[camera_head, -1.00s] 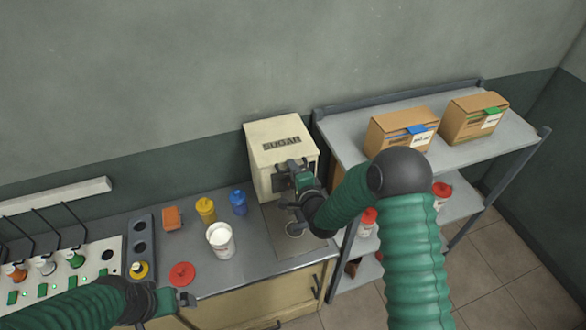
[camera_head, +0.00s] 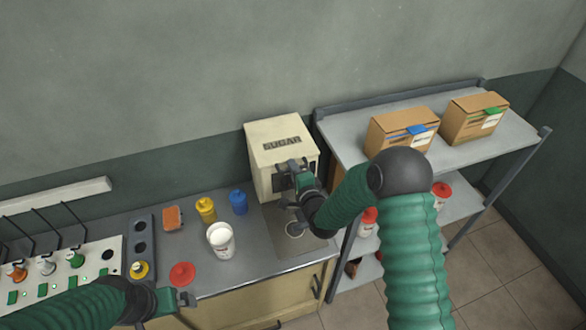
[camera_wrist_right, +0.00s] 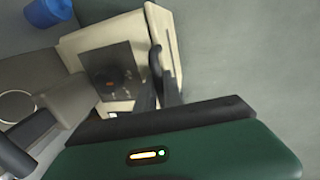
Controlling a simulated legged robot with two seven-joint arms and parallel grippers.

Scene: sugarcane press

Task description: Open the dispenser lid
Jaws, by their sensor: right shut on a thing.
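The cream sugar dispenser (camera_head: 262,167) stands at the back right of the counter with its lid (camera_head: 270,131) on top, marked SUGAR. The lid looks closed. My right gripper (camera_head: 289,172) is at the front of the dispenser, just under the lid's front edge. In the right wrist view my right gripper's dark fingers (camera_wrist_right: 163,82) are shut at the cream lid edge (camera_wrist_right: 160,27); the exact contact is partly hidden. My left gripper (camera_head: 187,299) is low at the counter's front edge, away from the dispenser; its jaw opening is unclear.
A metal shelf (camera_head: 350,128) with cardboard boxes (camera_head: 400,132) is close on the right.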

